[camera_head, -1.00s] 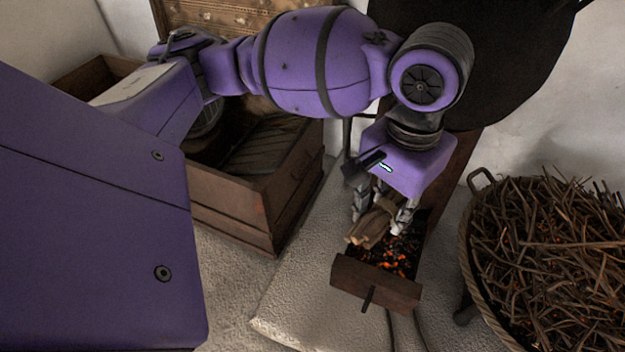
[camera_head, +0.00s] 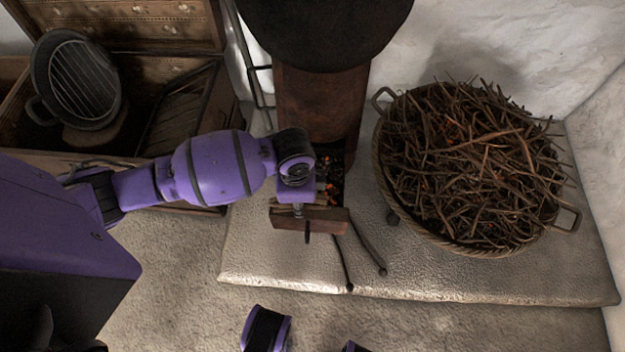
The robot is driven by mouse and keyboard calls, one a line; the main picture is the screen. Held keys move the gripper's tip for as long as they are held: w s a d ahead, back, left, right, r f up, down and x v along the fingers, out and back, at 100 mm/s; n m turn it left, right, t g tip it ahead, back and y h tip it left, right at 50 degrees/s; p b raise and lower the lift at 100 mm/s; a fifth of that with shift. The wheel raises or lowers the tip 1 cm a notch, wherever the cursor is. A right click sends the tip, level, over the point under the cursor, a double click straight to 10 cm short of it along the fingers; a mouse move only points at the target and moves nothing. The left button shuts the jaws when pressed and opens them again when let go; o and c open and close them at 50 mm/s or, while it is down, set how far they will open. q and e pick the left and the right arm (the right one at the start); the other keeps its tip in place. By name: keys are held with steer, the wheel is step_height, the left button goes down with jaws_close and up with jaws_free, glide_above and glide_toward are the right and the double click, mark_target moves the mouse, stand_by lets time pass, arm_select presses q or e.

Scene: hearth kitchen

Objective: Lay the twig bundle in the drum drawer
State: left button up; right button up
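The drum drawer (camera_head: 332,220) is pulled out from the foot of a rusty brown drum stand (camera_head: 320,115), with glowing embers visible inside. My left gripper (camera_head: 298,209) points down over the left part of the drawer, close to its front panel. Its fingers are mostly hidden by the purple wrist, so its opening cannot be judged. I cannot make out the twig bundle; the hand and the drawer front hide the spot beneath the gripper. My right gripper is not recognisable in view.
A wicker basket (camera_head: 381,178) full of loose twigs stands right of the drum. Two dark rods (camera_head: 367,250) lie in front of the drawer on the pale stone slab (camera_head: 450,275). An open wooden chest (camera_head: 125,30) with a grated pan (camera_head: 83,78) stands at the left.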

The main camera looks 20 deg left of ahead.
arm_select(q)
steer(key=shift+w+a+f+m, duration=0.1)
steer(key=shift+a+f+m, duration=0.05)
steer(key=shift+f+m, duration=0.45)
steer(key=w+f+b, duration=0.2)
steer(key=w, duration=0.2)
steer(key=w+f+b, duration=0.2)
steer(key=w+f, duration=0.1)
steer(key=w, duration=0.1)
steer(key=w+a+f+b, duration=0.1)
steer(key=w+f+b, duration=0.1)
steer(key=w+f, duration=0.1)
steer(key=shift+w+f, duration=0.25)
steer(key=shift+w, duration=0.45)
steer(key=shift+w+f+b, duration=0.3)
steer(key=shift+w+b, duration=0.05)
steer(key=shift+w, duration=0.05)
steer(key=shift+w+f, duration=0.15)
steer(key=shift+w, duration=0.1)
step_height(320, 180, down, 4)
steer(key=shift+w+r+b, duration=0.15)
steer(key=shift+r+b, duration=0.05)
steer(key=shift+b, duration=0.75)
steer(key=shift+a+r, duration=0.1)
arm_select(e)
step_height(320, 180, down, 8)
steer(key=shift+w+d+f, duration=0.2)
steer(key=shift+w+f, duration=0.05)
